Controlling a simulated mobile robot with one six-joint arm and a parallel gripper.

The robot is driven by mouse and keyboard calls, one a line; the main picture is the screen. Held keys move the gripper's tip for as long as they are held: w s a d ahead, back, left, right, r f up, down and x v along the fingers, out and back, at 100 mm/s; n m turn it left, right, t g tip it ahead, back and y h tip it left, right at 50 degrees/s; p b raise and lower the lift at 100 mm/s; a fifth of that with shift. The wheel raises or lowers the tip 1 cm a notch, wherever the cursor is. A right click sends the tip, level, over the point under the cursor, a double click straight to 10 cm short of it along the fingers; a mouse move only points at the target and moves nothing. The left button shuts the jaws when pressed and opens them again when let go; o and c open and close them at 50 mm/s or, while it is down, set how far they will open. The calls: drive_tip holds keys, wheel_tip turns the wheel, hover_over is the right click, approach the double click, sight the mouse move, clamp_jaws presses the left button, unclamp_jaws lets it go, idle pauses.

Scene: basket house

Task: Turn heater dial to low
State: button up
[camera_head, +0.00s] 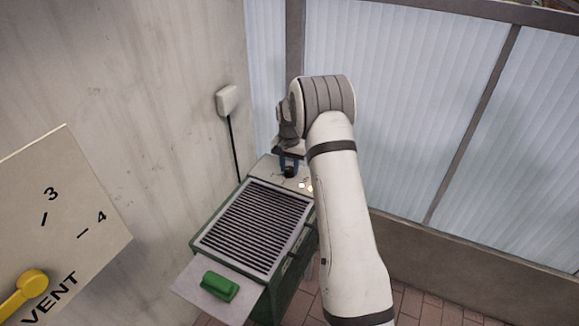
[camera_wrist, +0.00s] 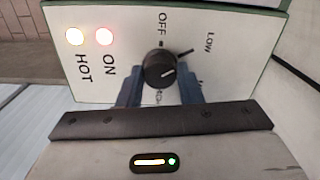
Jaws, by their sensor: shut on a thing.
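The heater (camera_head: 255,225) is a green box with a dark slatted grille, standing against the wall. Its black round dial (camera_wrist: 158,66) sits on a pale panel, and also shows in the head view (camera_head: 289,172). My gripper (camera_wrist: 160,84) has its blue fingers on either side of the dial, shut on it; it also shows in the head view (camera_head: 290,163). The dial's white line points right and slightly up in the wrist view, past the LOW tick on the side away from OFF. OFF and LOW are readable; the markings beyond are partly hidden by the fingers.
A green handle (camera_head: 219,287) is on the heater's front flap. A vent panel (camera_head: 65,205) with a yellow lever is at left. A wall box (camera_head: 227,99) with a cord is behind.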

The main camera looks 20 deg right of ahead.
sight(290, 168)
drive_tip(key=shift+w+r, duration=0.1)
drive_tip(key=o, duration=1)
drive_tip(key=shift+r, duration=3.85)
drive_tip(key=s+a+r+n+p, duration=0.1)
drive_tip(key=s+a+r, duration=0.1)
drive_tip(key=s+r, duration=0.4)
drive_tip(key=s+a+r+n+t+p, duration=0.1)
drive_tip(key=s+r, duration=0.5)
drive_tip(key=s, duration=0.7)
drive_tip(key=s+a+r+n+t+p, duration=0.1)
drive_tip(key=s+a+r+n, duration=0.2)
drive_tip(key=s+r, duration=0.4)
drive_tip(key=shift+s+r+p, duration=0.1)
drive_tip(key=shift+s+p, duration=0.2)
drive_tip(key=shift+s, duration=0.95)
drive_tip(key=s, duration=0.3)
drive_tip(key=s+f+n, duration=0.1)
drive_tip(key=s, duration=0.3)
drive_tip(key=s+a+n+p, duration=0.1)
drive_tip(key=s, duration=0.3)
drive_tip(key=shift+f+t, duration=0.15)
drive_tip(key=shift+t, duration=0.15)
drive_tip(key=shift+c, duration=0.3)
